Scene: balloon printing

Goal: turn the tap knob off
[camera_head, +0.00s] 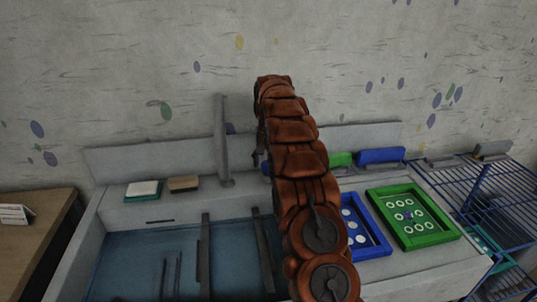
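The grey tap (222,140) stands upright behind the sink basin (150,262), just left of my arm. I cannot make out its knob clearly; a small bluish patch shows just right of the tap's upright, and the area further right is covered by my arm. My brown arm rises through the middle of the view and bends over near the back wall. A dark part of my gripper (260,143) shows at the arm's left edge, a little right of the tap. The fingertips are mostly hidden behind the arm, so I cannot tell whether they touch anything.
A sponge (184,183) and a green-and-white block (143,190) lie on the left ledge. Blue (368,238) and green (412,216) framed trays sit on the right counter. A blue wire rack (490,195) stands far right, a wooden table (40,240) far left.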

